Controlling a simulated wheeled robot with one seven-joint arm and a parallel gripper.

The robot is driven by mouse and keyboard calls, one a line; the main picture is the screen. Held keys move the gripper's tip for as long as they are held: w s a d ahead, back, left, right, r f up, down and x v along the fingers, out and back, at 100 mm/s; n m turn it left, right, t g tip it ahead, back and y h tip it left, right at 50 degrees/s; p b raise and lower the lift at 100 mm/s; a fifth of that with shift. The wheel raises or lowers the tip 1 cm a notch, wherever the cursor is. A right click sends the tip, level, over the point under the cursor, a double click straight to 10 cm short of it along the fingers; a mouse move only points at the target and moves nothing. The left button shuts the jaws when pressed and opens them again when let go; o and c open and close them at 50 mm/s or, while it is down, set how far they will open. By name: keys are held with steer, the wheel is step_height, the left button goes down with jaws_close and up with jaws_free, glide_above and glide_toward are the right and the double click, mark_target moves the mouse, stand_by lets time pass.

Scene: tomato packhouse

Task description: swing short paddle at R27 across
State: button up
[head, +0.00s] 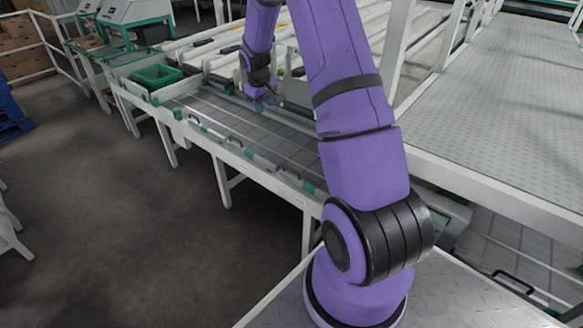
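My gripper (262,102) is small in the head view, at the end of my purple arm, pointing down by the near edge of the pale lanes. Its fingers are too small and dark to show whether they are open or shut. A short light-grey piece (297,92) stands just right of it, partly hidden by my arm; I cannot tell whether it is the short paddle. No R27 label can be read. I cannot tell whether the gripper touches anything.
A grey belt (205,103) runs along the near side, with black handles (235,142) on its white outer rail. A green crate (156,77) sits at its far left end. Pale lanes (330,40) lie behind. A metal walkway (500,110) and white posts stand right.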

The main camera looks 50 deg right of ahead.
steer(key=d+f, duration=0.6)
steer(key=f, duration=0.7)
steer(key=g, duration=0.1)
glide_toward(292, 169)
steer(key=shift+n, duration=0.3)
steer(key=x, duration=0.8)
steer(key=shift+w+d+f, duration=0.15)
steer(key=shift+d, duration=0.05)
jaws_close()
